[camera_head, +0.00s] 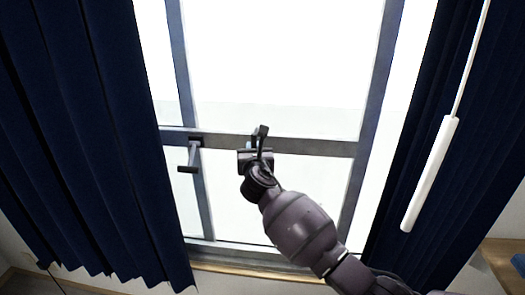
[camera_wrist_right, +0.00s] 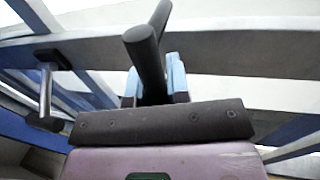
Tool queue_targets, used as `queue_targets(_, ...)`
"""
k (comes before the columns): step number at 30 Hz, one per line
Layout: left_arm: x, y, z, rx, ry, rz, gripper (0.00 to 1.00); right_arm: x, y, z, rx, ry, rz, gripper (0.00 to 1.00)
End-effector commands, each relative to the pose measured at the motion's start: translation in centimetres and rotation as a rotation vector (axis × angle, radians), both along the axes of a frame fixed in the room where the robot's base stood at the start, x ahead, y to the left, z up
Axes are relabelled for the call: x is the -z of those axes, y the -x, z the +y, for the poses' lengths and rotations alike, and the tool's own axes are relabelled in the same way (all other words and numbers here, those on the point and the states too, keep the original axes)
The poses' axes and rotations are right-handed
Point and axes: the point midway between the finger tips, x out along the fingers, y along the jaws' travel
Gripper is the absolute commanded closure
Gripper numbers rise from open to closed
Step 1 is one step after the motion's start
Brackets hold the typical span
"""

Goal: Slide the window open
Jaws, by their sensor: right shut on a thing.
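The window (camera_head: 315,147) fills the middle of the head view, with grey frame bars and bright glass. Two dark handles stick out from its crossbar. My right gripper (camera_head: 254,155) is at the right handle (camera_head: 262,134). In the right wrist view the light blue fingers of the gripper (camera_wrist_right: 154,88) sit on either side of that handle (camera_wrist_right: 145,50), shut on it. The left handle (camera_head: 190,158) is free, to the left of my gripper; it also shows in the right wrist view (camera_wrist_right: 46,90). My left gripper is out of view.
Dark blue curtains hang at the left (camera_head: 90,140) and right (camera_head: 425,130) of the window. A white rod (camera_head: 430,175) hangs in front of the right curtain. A wooden surface (camera_head: 505,262) is at the lower right.

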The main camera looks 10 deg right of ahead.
Motion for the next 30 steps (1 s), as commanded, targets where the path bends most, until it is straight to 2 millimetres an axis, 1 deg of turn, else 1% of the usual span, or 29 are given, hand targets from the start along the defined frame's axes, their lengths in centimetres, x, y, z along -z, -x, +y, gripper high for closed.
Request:
queue_targets(10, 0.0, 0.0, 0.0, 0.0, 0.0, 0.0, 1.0, 0.0, 0.0, 0.2, -0.001, 0.0, 0.0, 1.0)
queue_targets(11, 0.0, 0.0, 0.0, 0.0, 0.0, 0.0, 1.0, 0.0, 0.0, 0.2, -0.001, 0.0, 0.0, 0.82)
queue_targets(15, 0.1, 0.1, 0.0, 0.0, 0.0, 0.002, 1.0, 0.0, 0.0, 0.2, 0.0, 0.0, 0.0, 0.61)
queue_targets(16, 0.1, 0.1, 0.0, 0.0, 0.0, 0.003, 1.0, 0.0, 0.0, 0.1, 0.0, 0.0, 0.0, 0.58)
queue_targets(25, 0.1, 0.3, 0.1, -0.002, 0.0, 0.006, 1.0, 0.0, 0.1, 0.1, 0.001, 0.0, 0.0, 0.58)
queue_targets(28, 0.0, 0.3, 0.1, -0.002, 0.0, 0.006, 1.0, 0.0, 0.6, 0.1, 0.0, 0.001, 0.0, 0.58)
queue_targets(30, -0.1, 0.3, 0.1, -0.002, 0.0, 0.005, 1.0, 0.0, 1.3, 0.1, 0.0, 0.001, 0.0, 0.58)
